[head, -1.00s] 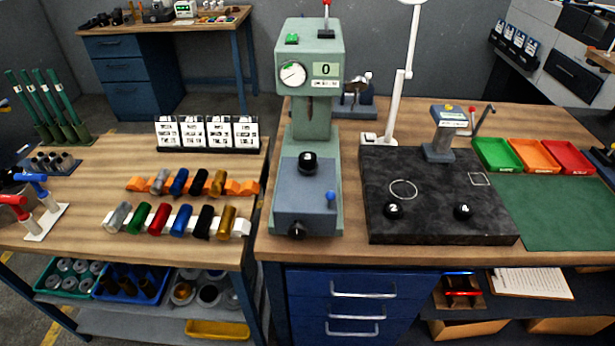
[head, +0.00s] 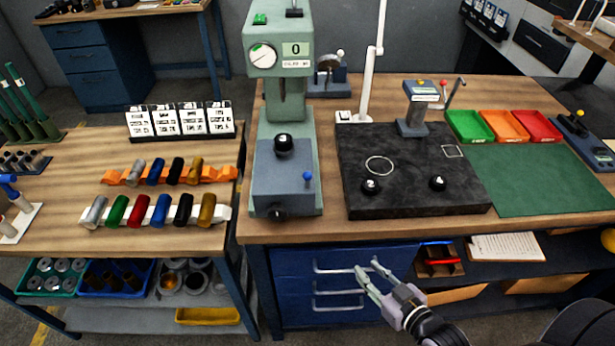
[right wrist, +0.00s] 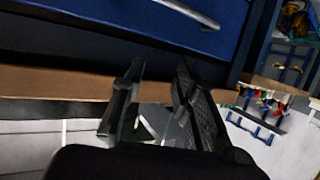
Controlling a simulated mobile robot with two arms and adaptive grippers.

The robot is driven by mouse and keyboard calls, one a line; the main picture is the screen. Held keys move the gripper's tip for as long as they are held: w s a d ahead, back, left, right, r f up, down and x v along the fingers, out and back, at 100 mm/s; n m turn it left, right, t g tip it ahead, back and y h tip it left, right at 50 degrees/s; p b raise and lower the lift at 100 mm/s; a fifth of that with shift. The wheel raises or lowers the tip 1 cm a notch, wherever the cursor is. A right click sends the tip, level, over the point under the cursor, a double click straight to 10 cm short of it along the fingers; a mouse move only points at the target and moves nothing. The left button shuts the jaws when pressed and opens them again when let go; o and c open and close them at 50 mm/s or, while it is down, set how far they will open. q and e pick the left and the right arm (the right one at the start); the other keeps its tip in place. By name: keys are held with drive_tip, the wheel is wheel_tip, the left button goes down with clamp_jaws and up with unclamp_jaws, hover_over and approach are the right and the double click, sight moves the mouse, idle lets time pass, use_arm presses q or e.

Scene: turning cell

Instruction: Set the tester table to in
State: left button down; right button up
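The green hardness tester (head: 280,90) stands on the bench at the centre of the head view, with a round dial and a display reading 0. Its table (head: 285,185) is a blue-grey block at the base, with a black ball knob (head: 284,144) on top, a small blue-tipped lever (head: 308,178) at the right and a dark knob (head: 277,213) at the front. My right gripper (head: 368,268) is open and empty, in front of the blue drawers below the bench top. Its two fingers (right wrist: 155,95) also show apart in the right wrist view. My left gripper is not in view.
A black granite plate (head: 400,195) with two ball knobs stands right of the tester. A green mat (head: 540,180) and coloured trays (head: 510,126) lie further right. Racks of coloured cylinders (head: 155,212) are on the left table. Drawer handles (head: 340,287) are close to my right gripper.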

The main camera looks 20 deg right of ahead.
sight(308, 176)
drive_tip(key=a+r+n+t+y, duration=0.1)
drive_tip(key=a+r+t+y, duration=0.15)
drive_tip(key=r, duration=0.75)
drive_tip(key=a+r+t+y, duration=0.1)
drive_tip(key=a+r, duration=0.2)
drive_tip(key=r, duration=0.7)
drive_tip(key=p+x, duration=0.1)
drive_tip(key=x, duration=0.4)
drive_tip(key=p+x, duration=0.2)
drive_tip(key=x, duration=0.4)
drive_tip(key=f+p+x, duration=0.1)
drive_tip(key=p+x, duration=0.1)
drive_tip(key=x, duration=0.4)
drive_tip(key=shift+w+d+f, duration=0.1)
drive_tip(key=shift+w+d, duration=0.1)
drive_tip(key=shift+d, duration=0.2)
drive_tip(key=shift+c, duration=0.5)
clamp_jaws()
